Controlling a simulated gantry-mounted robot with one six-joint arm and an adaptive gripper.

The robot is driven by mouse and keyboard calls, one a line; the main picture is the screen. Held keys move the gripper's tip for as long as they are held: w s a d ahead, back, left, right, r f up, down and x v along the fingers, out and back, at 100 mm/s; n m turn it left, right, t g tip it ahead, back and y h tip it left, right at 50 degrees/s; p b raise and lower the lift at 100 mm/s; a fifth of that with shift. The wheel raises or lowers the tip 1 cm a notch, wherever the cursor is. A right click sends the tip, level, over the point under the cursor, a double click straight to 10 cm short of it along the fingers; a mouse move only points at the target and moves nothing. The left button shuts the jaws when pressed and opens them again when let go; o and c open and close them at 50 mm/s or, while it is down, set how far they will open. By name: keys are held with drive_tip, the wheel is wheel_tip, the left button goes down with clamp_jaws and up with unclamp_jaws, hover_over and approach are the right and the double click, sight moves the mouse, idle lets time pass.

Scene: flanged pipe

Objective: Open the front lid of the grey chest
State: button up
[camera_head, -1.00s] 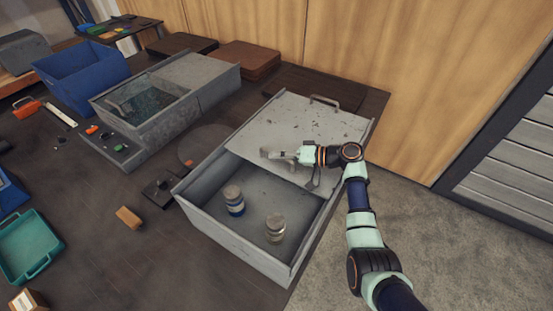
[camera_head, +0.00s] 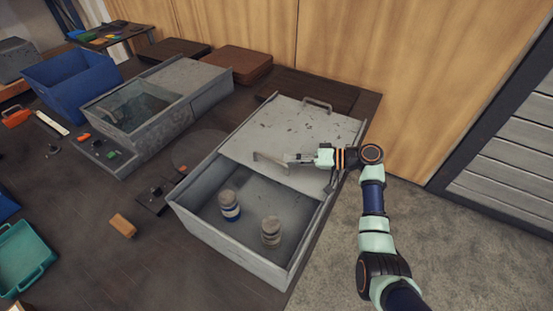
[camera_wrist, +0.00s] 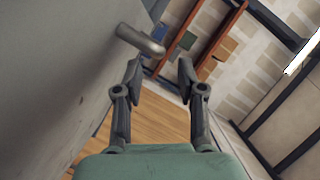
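The large grey chest (camera_head: 232,247) stands in the middle of the head view. Its front compartment is uncovered and shows two jars, one with a blue band (camera_head: 230,206) and one plain (camera_head: 271,232). Grey lid panels (camera_head: 300,130) cover the rear part, with a front bar handle (camera_head: 272,163) and a rear handle (camera_head: 317,104). My gripper (camera_head: 295,160) is above the covered part, just right of the front handle. In the wrist view my gripper (camera_wrist: 160,70) has its fingers apart with nothing between them. The handle bar (camera_wrist: 140,40) lies beyond the fingertips, apart from them.
A second grey chest (camera_head: 157,141) with a glass-like cover and a blue bin (camera_head: 73,80) stand to the left. A small wooden block (camera_head: 123,225) and a teal tray (camera_head: 22,262) lie on the dark surface. Wooden wall panels stand behind.

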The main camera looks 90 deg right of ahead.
sight(308, 173)
drive_tip(key=v, duration=0.5)
